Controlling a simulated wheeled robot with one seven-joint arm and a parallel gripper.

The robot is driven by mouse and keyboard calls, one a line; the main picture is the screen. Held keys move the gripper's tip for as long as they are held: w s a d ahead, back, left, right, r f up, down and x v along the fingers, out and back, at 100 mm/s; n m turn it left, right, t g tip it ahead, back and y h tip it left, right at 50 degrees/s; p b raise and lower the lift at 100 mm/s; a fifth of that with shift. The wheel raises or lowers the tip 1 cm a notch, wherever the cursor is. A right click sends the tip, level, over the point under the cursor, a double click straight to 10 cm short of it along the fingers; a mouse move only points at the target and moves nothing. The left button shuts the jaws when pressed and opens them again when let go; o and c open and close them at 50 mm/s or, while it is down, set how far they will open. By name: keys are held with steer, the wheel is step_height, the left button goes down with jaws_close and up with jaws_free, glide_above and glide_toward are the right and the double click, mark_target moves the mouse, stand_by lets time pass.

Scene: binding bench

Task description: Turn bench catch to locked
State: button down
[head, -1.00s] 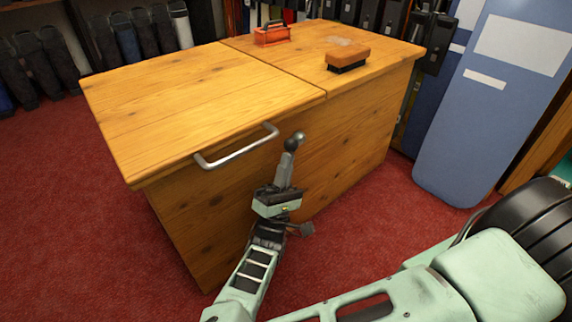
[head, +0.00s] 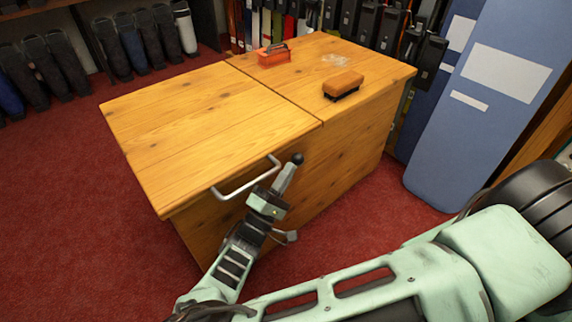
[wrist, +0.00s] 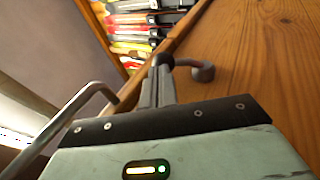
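The wooden bench (head: 215,110) fills the middle of the head view. Its catch is a small lever on the front face; its dark round knob (head: 297,158) shows at my fingertips. In the wrist view the catch's grey round base (wrist: 203,72) is against the wood, with a bent arm running left to the dark knob (wrist: 163,61). My gripper (head: 286,177) points up and right at the catch. Its fingers (wrist: 157,85) are close together and appear shut on the knob. They hide part of the lever, and I cannot read its lock position.
A metal bar handle (head: 245,182) sticks out just left of my gripper, and also shows in the wrist view (wrist: 72,110). A blue panel (head: 465,110) stands right.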

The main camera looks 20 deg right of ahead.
mark_target(294, 162)
steer(key=r+p, duration=0.1)
steer(key=d+p, duration=0.1)
steer(key=d+r+p, duration=0.1)
steer(key=p, duration=0.1)
steer(key=shift+w+r, duration=0.25)
steer(key=shift+r, duration=0.1)
stand_by(0.7)
